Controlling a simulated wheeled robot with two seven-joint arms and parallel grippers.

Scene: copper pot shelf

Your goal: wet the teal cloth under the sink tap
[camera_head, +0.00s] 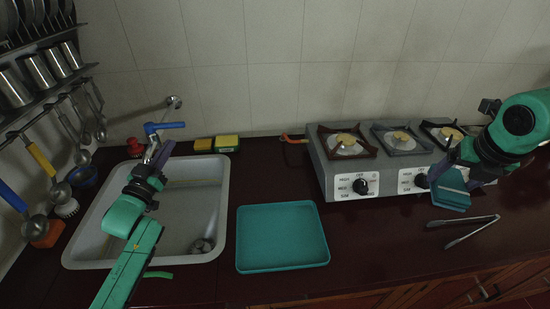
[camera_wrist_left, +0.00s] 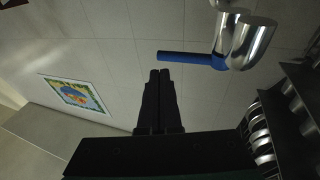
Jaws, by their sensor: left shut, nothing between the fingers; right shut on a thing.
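The sink (camera_head: 77,230) is at the left with a chrome tap (camera_head: 172,102) above it. The tap has a blue lever (camera_head: 170,125). My left gripper (camera_head: 155,148) is over the sink, just below the lever. In the left wrist view its fingers (camera_wrist_left: 160,75) are shut and empty, close to the blue lever (camera_wrist_left: 185,57), with the chrome tap body (camera_wrist_left: 250,42) to the right. Whether they touch the lever I cannot tell. My right gripper (camera_head: 450,172) is shut on the teal cloth (camera_head: 450,194) in front of the stove, away from the sink. No water stream is visible.
A teal tray (camera_head: 243,250) lies on the dark counter right of the sink. The stove (camera_head: 345,187) stands behind, with tongs (camera_head: 468,230) in front at right. Yellow sponges (camera_head: 227,141) sit behind the sink. Utensils (camera_head: 40,160) hang at the left wall.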

